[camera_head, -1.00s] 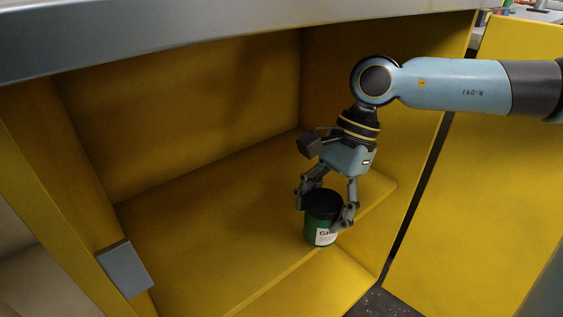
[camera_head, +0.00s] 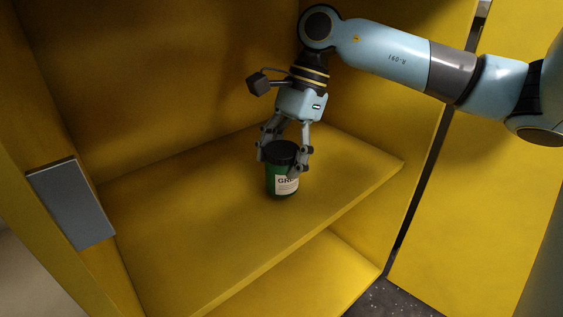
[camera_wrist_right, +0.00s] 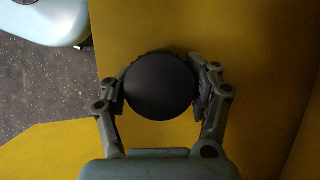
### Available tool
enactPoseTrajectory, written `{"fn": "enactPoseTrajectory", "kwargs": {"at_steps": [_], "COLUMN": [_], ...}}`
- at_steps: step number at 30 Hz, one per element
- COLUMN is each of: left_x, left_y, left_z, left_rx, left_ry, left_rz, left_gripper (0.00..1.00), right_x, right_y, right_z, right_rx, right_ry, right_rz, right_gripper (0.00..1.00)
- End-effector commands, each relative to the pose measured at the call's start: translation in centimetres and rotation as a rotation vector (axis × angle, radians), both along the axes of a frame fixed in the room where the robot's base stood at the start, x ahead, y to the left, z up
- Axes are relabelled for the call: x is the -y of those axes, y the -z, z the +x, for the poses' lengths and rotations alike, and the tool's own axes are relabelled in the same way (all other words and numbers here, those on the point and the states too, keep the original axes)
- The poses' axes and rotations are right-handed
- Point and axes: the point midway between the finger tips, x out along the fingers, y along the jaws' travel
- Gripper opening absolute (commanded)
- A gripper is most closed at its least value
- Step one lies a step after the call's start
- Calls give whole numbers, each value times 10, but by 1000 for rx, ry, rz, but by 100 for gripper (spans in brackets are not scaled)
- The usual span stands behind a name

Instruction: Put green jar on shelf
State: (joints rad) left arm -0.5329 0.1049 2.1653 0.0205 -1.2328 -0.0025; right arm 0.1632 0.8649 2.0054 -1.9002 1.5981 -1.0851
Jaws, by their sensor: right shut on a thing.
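The green jar (camera_head: 283,180) has a black lid and a white label with part of its lettering showing. It is upright over the yellow shelf (camera_head: 215,235) inside the cabinet; I cannot tell for sure whether its base touches the shelf. My right gripper (camera_head: 284,158) comes from above and is shut on the jar near its lid. In the right wrist view the round black lid (camera_wrist_right: 161,86) sits between the two fingers of the right gripper (camera_wrist_right: 160,92), with the yellow shelf (camera_wrist_right: 262,60) below. My left gripper is not in view.
The shelf's front edge (camera_head: 290,245) runs diagonally below the jar, with a lower compartment (camera_head: 320,275) under it. Yellow walls enclose the back and sides. A grey plate (camera_head: 72,203) is on the left frame. An open yellow door panel (camera_head: 480,200) stands at right. The shelf is otherwise clear.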

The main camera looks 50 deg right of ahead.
Motion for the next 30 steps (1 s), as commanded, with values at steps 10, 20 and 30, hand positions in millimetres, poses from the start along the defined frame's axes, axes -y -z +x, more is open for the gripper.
{"fn": "enactPoseTrajectory", "kwargs": {"at_steps": [10,20,30], "left_x": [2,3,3], "left_y": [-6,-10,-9], "left_z": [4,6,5], "left_rx": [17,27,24], "left_ry": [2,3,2], "left_rz": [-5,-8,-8], "left_gripper": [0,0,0], "right_x": [0,0,0], "right_y": [14,17,17], "right_z": [0,0,0], "right_rx": [2,2,2], "right_ry": [0,0,0], "right_rz": [-1,-1,0], "right_gripper": [22,76,90]}}
